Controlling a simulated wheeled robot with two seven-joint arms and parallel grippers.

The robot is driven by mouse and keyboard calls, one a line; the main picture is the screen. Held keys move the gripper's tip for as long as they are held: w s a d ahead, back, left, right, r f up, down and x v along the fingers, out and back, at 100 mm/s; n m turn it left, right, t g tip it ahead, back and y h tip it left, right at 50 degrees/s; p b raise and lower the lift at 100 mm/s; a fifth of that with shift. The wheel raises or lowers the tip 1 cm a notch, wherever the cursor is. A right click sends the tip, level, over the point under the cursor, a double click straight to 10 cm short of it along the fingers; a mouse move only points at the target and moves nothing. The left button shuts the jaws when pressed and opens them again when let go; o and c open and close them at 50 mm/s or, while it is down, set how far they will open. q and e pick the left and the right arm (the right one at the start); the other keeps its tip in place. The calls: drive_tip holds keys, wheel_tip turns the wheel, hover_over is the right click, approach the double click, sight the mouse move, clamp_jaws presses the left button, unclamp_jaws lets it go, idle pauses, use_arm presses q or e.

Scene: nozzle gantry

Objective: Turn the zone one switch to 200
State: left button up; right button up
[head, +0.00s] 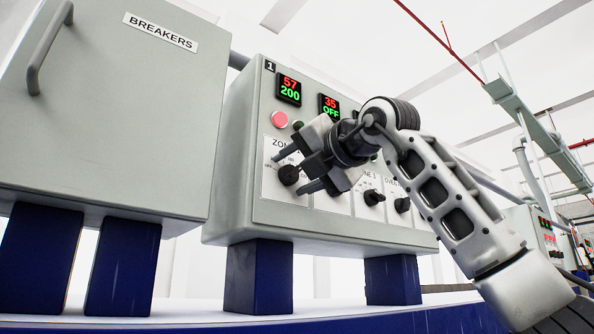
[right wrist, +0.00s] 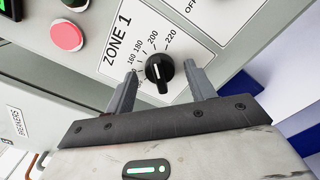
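The zone one switch is a black rotary knob (right wrist: 159,72) on a white plate marked ZONE 1 in the right wrist view. Printed values around it include 160, 180, 200 and 220. In the head view the knob (head: 288,175) is partly behind my gripper. The display (head: 289,89) above it reads 57 in red and 200 in green. My right gripper (right wrist: 161,80) is open, one finger on each side of the knob with a visible gap to each. It also shows in the head view (head: 292,170). My left gripper is not in view.
A red button (head: 279,119) sits just above the knob. Other knobs (head: 373,197) are to its right, under a second display (head: 329,106) reading 35 and OFF. A grey breakers cabinet (head: 110,120) with a handle stands at the left.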

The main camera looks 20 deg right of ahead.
drive_tip(key=shift+s, duration=0.1)
drive_tip(key=shift+s+d, duration=0.2)
drive_tip(key=shift+s, duration=0.1)
use_arm(q)
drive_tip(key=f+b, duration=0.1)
drive_tip(key=b, duration=0.3)
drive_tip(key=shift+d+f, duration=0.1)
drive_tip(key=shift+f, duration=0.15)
use_arm(e)
drive_tip(key=v, duration=1.5)
drive_tip(key=shift+r, duration=0.15)
